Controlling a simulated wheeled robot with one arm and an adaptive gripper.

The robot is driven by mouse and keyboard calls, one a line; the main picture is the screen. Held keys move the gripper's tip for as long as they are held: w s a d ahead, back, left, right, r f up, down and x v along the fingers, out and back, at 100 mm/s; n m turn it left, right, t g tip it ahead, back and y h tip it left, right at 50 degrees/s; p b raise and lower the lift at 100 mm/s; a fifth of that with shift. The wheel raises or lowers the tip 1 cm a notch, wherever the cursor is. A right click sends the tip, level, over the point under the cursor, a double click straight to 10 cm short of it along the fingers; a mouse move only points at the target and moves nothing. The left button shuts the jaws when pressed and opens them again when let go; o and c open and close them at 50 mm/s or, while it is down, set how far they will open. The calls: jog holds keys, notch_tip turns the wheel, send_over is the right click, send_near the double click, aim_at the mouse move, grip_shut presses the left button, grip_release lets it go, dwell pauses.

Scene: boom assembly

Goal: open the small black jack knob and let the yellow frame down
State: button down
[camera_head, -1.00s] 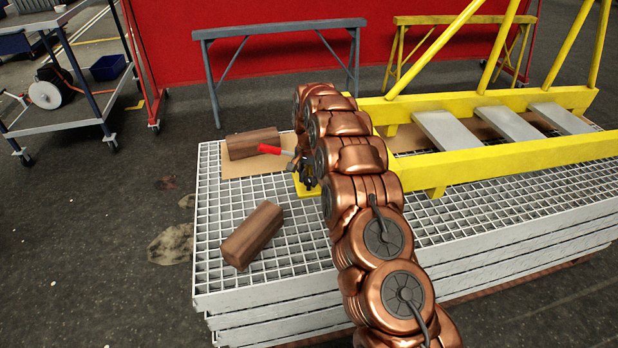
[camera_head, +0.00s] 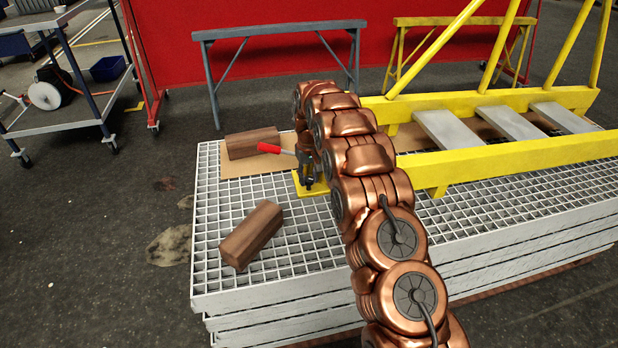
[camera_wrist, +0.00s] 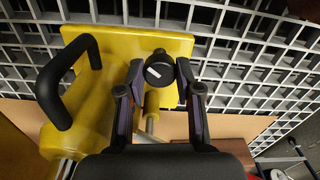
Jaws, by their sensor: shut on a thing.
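The small black jack knob (camera_wrist: 159,72) has a white mark on top and sits above a yellow plate (camera_wrist: 120,38) in the wrist view. My gripper (camera_wrist: 160,68) has one dark finger on each side of the knob and is shut on it. A black curved handle (camera_wrist: 62,80) stands on the yellow jack body to the left. In the head view the yellow frame (camera_head: 510,163) is raised above the grating, its near end hidden by my copper arm. The jack's yellow base (camera_head: 313,190) shows left of my arm, with a red handle (camera_head: 277,149) near it.
Grey and yellow trestles and a red wall stand behind. A cart (camera_head: 65,118) stands at the left.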

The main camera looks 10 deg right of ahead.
aim_at(308, 178)
jog(key=n, duration=0.5)
jog(key=shift+n, duration=0.4)
dwell(0.4)
jog(key=c, duration=0.8)
grip_release()
jog(key=shift+o, duration=0.2)
notch_tip(308, 178, up, 12)
